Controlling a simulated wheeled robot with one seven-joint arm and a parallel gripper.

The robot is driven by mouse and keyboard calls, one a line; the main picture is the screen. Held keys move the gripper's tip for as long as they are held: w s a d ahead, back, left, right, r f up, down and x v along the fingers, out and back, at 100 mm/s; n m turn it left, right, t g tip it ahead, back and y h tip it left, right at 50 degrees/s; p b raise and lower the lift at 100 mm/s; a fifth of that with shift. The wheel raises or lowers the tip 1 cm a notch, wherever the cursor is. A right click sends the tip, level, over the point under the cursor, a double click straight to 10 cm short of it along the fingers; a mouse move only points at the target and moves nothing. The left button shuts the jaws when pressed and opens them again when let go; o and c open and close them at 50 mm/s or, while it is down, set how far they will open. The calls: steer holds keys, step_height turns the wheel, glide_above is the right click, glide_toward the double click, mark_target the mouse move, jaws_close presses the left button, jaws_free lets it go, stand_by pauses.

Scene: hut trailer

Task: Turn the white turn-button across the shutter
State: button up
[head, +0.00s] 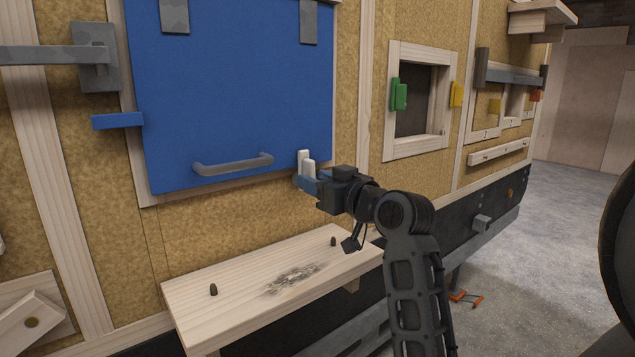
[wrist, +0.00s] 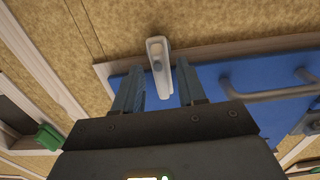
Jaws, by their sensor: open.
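The white turn-button (head: 304,158) sits at the lower right corner of the blue shutter (head: 230,95) and looks roughly upright in the head view. In the wrist view the white turn-button (wrist: 156,52) runs from the pale frame strip down between my fingers. My gripper (head: 307,182) is at the button, its two blue-grey fingers apart. In the wrist view my gripper (wrist: 160,68) has one finger on each side of the button's end, with small gaps visible. The shutter lies flat over its opening, with a grey handle (head: 233,164) near its bottom edge.
A blue turn-button (head: 117,121) lies level at the shutter's left edge. A wooden shelf (head: 230,305) with two dark pegs juts out below. To the right is a framed opening with a green block (head: 399,95) and a yellow block (head: 456,95).

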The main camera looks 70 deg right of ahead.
steer(key=p+v, duration=0.2)
steer(key=v, duration=0.6)
steer(key=shift+p, duration=0.3)
steer(key=shift+w+d, duration=0.1)
stand_by(0.5)
